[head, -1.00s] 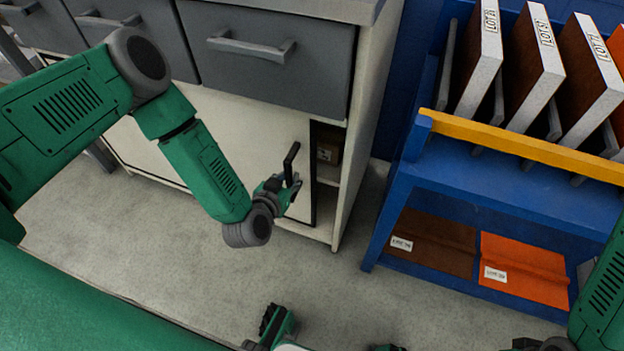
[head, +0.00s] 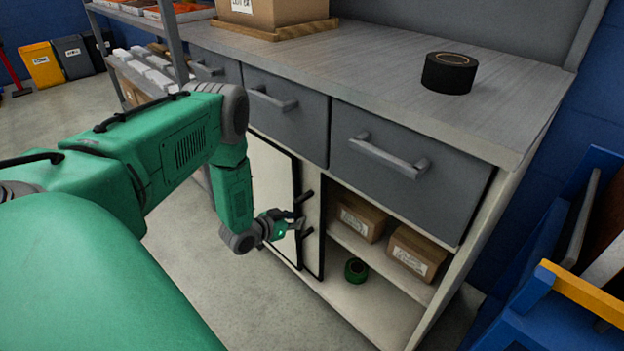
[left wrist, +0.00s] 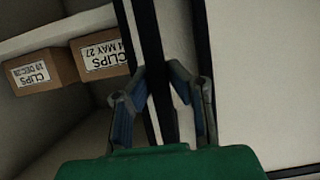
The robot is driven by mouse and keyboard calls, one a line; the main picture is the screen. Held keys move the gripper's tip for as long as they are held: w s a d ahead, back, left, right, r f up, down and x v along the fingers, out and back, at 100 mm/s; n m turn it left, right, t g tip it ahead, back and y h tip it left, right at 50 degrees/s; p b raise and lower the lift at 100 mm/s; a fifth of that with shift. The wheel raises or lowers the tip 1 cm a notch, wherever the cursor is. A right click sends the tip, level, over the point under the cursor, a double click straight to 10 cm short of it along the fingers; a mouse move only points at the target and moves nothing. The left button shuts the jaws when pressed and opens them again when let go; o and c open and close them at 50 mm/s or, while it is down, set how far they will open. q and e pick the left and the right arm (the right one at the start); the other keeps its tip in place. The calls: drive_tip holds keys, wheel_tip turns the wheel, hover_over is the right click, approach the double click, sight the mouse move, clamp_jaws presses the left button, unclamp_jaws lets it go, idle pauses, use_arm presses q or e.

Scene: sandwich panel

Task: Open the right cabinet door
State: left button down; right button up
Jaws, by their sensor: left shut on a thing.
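The right cabinet door (head: 313,213) is a pale panel with a dark edge, low under the grey drawers. It stands partly behind another dark-edged pale panel (head: 272,185), with open cabinet space to its right. My left gripper (head: 292,226) is at the black handle by these door edges. In the left wrist view, the fingers (left wrist: 165,105) are on either side of the dark upright handle (left wrist: 152,50), shut on it. Part of the handle is hidden by the gripper. My right gripper is out of view.
Inside the opening are cardboard boxes (head: 414,252) on a shelf and a green roll (head: 355,270) below. A drawer handle (head: 390,158) juts out above. A blue rack (head: 540,310) stands at right. The floor (head: 225,275) left of the opening looks clear.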

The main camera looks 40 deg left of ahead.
use_arm(q)
drive_tip(key=shift+s+a+f, duration=0.15)
drive_tip(key=shift+a, duration=0.2)
drive_tip(key=shift+s+a+f, duration=0.1)
drive_tip(key=shift+a, duration=0.25)
drive_tip(key=c, duration=1.5)
unclamp_jaws()
drive_tip(key=shift+c, duration=0.2)
drive_tip(key=shift+w, duration=0.1)
drive_tip(key=shift+r, duration=0.1)
drive_tip(key=v, duration=1.1)
drive_tip(key=shift+s, duration=0.4)
drive_tip(key=shift+a+r, duration=0.1)
drive_tip(key=shift+r, duration=0.05)
